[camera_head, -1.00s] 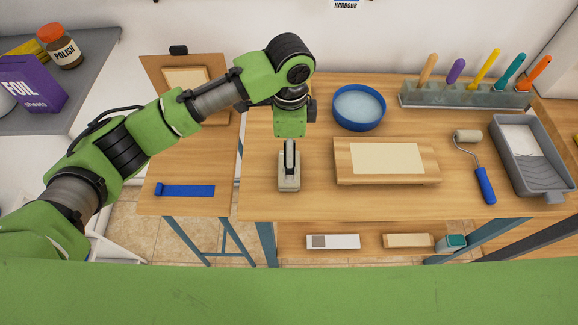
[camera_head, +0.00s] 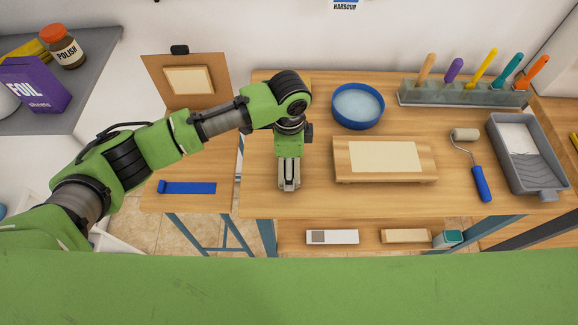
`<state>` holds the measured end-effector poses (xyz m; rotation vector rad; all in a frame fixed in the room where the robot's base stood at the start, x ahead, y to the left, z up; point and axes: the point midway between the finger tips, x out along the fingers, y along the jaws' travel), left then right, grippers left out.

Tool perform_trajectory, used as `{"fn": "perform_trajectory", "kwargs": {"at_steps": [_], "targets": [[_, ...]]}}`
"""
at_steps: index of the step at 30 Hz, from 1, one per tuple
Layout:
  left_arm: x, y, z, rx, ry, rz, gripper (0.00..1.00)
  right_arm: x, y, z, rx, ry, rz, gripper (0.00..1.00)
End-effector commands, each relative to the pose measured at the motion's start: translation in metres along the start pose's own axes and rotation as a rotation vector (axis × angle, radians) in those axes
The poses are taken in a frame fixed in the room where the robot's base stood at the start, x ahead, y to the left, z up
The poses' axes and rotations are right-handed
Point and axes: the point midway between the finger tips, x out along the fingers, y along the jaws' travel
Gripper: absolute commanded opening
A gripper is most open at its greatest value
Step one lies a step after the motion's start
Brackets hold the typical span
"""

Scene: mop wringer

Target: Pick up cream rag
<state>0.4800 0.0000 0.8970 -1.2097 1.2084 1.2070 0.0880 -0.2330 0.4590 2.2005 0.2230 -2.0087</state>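A flat cream rectangle (camera_head: 385,157) lies on a raised wooden board (camera_head: 343,174) in the middle of the table; it may be the cream rag, but I cannot tell cloth from paper. Another cream piece (camera_head: 188,80) is on a brown board at the back left. My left gripper (camera_head: 289,186) points down left of the wooden board, over a small grey block that it largely hides. I cannot tell whether its fingers are open or shut. It is apart from both cream pieces. My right gripper is not in view.
A blue bowl (camera_head: 358,107) stands behind the wooden board. A paint roller (camera_head: 480,182) and a grey tray (camera_head: 545,182) are to the right. A rack (camera_head: 462,95) of colored handles is at the back. A blue strip (camera_head: 187,188) lies on the left table.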

Motion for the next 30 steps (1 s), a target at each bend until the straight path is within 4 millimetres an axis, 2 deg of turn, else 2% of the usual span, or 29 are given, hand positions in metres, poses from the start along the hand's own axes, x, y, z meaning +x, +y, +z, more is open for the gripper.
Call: {"fn": "perform_trajectory", "kwargs": {"at_steps": [13,17,20,28,30], "targets": [[-0.003,0.0,0.0,0.0,0.0,0.0,0.59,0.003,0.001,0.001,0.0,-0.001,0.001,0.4],[-0.012,0.0,0.0,0.0,0.001,-0.001,0.59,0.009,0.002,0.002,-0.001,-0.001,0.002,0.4],[-0.027,-0.001,-0.001,0.0,0.002,-0.003,0.59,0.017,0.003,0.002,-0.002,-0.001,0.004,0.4],[-0.088,0.047,-0.018,0.007,0.004,-0.003,0.59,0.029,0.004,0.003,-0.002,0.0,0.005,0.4],[-0.096,0.066,-0.025,0.009,0.004,0.0,0.59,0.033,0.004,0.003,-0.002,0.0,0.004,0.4]]}}
